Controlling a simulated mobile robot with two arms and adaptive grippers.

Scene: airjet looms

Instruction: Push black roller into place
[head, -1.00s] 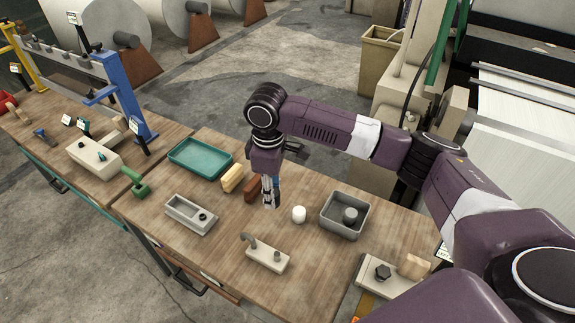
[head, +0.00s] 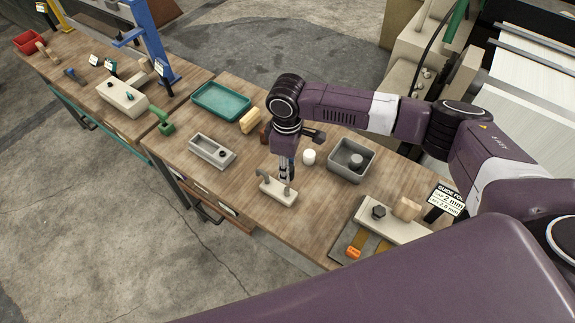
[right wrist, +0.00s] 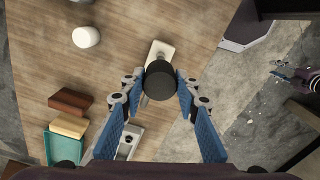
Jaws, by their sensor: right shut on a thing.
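The black roller (right wrist: 160,82) is a short dark cylinder, seen from its end in the right wrist view. My right gripper (right wrist: 159,90) is shut on it, with a blue finger on each side. In the head view my right gripper (head: 285,178) points down over the cream block (head: 279,194) with a hooked post. The roller is hard to make out there. In the right wrist view the cream block (right wrist: 160,48) is partly hidden behind the roller. I cannot tell whether roller and block touch. My left gripper is not in view.
A white cylinder (head: 309,157) and a grey bin (head: 352,174) stand right of the gripper. A grey open box (head: 205,151), a yellow block (head: 250,121) and a teal tray (head: 222,101) lie to the left. A cream fixture (head: 390,222) sits at the front right.

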